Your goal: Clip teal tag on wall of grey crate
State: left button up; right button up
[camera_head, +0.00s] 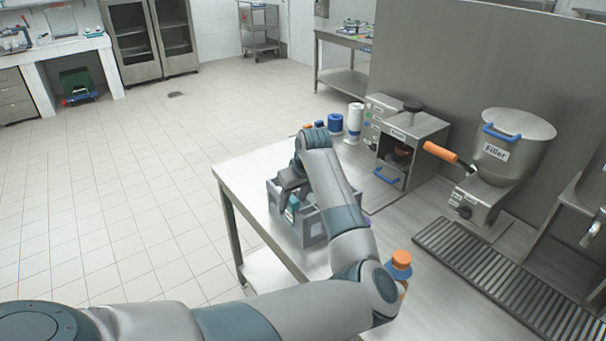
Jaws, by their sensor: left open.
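The grey crate (312,232) stands on the table, partly covered by my left arm. The teal tag (293,204) shows as a small teal patch at the crate's near-left wall, close to the rim. Whether it grips the wall or only lies against it is too small to tell. My left gripper (287,196) points down over the crate's left side, right by the tag, with its jaws open. The fingertips are small and partly hidden by the arm. My right gripper is not in view.
A bottle with an orange cap (401,262) stands on the near side, beside my arm. The filler machine (498,150) and a metal box machine (412,150) stand along the right. The steel table (243,172) has bare space left of the crate.

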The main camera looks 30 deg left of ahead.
pick_arm(q)
jog(key=b+v, duration=0.4)
jog(key=v, duration=1.1)
jog(key=shift+s+d+r, duration=0.15)
jog(key=shift+d+r, duration=0.05)
jog(key=shift+r, duration=0.1)
jog(key=shift+s+f, duration=0.1)
